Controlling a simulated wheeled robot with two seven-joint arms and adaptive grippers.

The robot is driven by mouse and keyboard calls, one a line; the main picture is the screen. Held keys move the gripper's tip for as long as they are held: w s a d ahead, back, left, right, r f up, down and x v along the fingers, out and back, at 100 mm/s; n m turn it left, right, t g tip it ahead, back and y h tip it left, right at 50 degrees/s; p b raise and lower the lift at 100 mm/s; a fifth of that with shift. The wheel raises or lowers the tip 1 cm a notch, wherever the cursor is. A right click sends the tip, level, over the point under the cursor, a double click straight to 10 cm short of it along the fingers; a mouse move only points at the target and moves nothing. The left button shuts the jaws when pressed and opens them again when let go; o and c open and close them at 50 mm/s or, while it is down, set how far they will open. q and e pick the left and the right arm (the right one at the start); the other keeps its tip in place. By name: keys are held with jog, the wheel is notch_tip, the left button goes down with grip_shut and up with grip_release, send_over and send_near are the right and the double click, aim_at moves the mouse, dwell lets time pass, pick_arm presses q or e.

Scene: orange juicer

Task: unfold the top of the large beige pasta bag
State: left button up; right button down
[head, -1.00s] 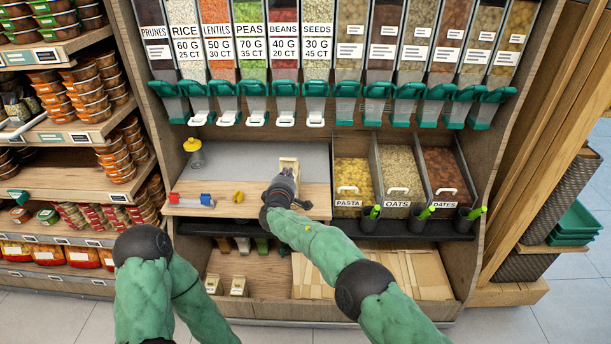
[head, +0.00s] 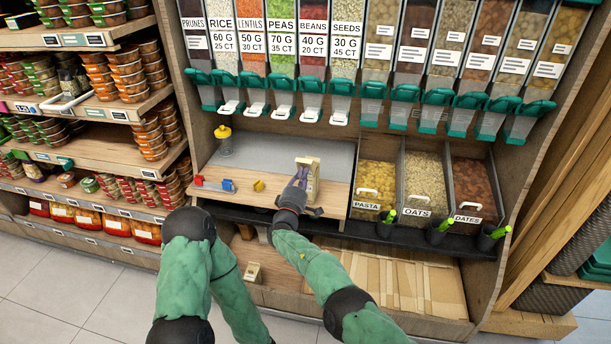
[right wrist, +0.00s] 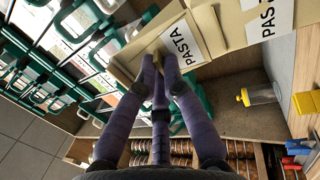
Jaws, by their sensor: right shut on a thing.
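The large beige pasta bag (head: 313,176) stands on the wooden counter in the head view. In the right wrist view the beige bag surface (right wrist: 219,25) fills the top, with two white PASTA labels. My right gripper (head: 301,178) is at the bag's near left side in the head view. In the right wrist view its purple fingers (right wrist: 161,66) come together on the beige edge beside one label, shut on the bag. The fingers hide part of that edge, and how far the top is folded is unclear. My left arm shows at lower left, but its gripper is not visible.
A yellow-capped bottle (head: 224,141), a red and blue item (head: 215,184) and a small yellow piece (head: 258,186) are on the counter to the left. Bins of pasta (head: 375,185), oats and dates stand close on the right. Dispensers hang above. A small bag (head: 253,272) stands on the lower shelf.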

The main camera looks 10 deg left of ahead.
dwell(0.3)
jog(key=c, duration=1.3)
grip_release()
jog(key=v, duration=1.2)
